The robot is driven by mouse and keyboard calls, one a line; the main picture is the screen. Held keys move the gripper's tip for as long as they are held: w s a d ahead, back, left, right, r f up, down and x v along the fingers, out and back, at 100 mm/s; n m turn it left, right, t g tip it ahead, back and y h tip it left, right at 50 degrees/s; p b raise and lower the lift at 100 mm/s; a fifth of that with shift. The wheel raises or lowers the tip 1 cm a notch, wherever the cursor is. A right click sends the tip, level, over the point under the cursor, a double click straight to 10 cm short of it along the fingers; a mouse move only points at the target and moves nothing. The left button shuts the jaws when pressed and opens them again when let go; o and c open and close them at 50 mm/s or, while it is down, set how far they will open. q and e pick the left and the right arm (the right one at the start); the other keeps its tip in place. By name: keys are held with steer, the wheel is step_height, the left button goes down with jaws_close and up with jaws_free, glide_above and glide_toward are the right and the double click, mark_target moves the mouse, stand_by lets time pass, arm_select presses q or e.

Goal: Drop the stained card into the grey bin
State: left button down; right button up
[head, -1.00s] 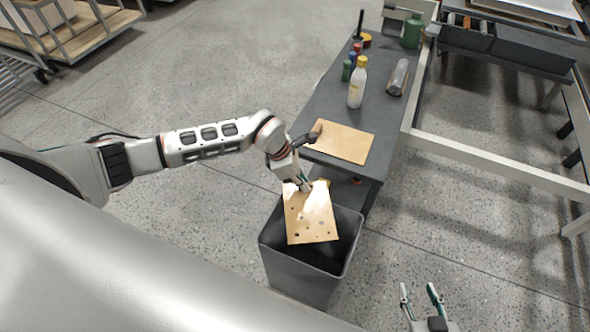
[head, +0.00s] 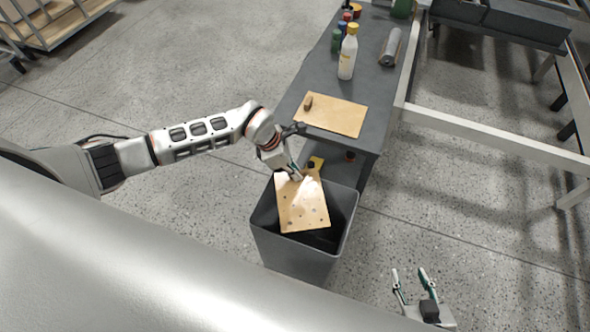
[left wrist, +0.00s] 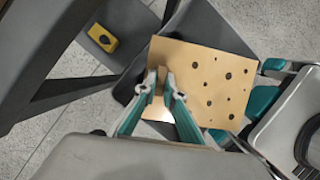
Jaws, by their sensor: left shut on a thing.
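The stained card (head: 303,207), a tan sheet with several dark spots, is held over the mouth of the grey bin (head: 290,258). My left gripper (head: 296,176) is shut on the card's upper edge. In the left wrist view, the fingers (left wrist: 163,82) pinch one edge of the spotted card (left wrist: 215,75). The card hangs tilted and hides part of the bin's dark opening. How far it reaches below the rim is hard to tell. My right gripper (head: 414,283) is open and empty, to the right of the bin.
A dark grey workbench (head: 305,80) stands behind the bin. On it lie a plain tan board (head: 340,118) with a small brown block (head: 308,103), a white bottle (head: 348,58) and a grey cylinder (head: 391,47). A yellow item (head: 315,163) sits below the bench top.

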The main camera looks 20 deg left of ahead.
arm_select(q)
steer(key=c, duration=2)
jaws_free()
steer(key=shift+c, duration=0.2)
steer(key=v, duration=1.2)
steer(key=shift+d, duration=0.1)
